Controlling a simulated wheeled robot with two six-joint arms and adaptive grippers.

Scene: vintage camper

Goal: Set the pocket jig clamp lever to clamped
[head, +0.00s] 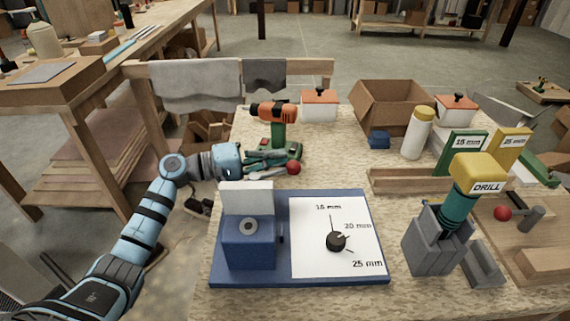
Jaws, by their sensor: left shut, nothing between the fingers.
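The blue pocket jig (250,245) stands on a blue base plate (320,282) at the front of the bench, with a pale upright plate (247,198) on it. A red ball knob (293,168) shows just behind the jig, with a thin grey rod to its left; it looks like the clamp lever's end, but where the rod joins is hidden. My left gripper (285,160) is shut and empty, reaching in from the left behind the jig. Its fingertips are close to the red knob; I cannot tell whether they touch it. My right gripper is out of view.
A white depth panel (310,255) with a black dial (336,241) fills the plate's right side. An orange and green drill (277,125) stands behind my gripper. A grey holder (432,243) with a yellow-topped drill (478,172) and another red knob (503,213) are at right.

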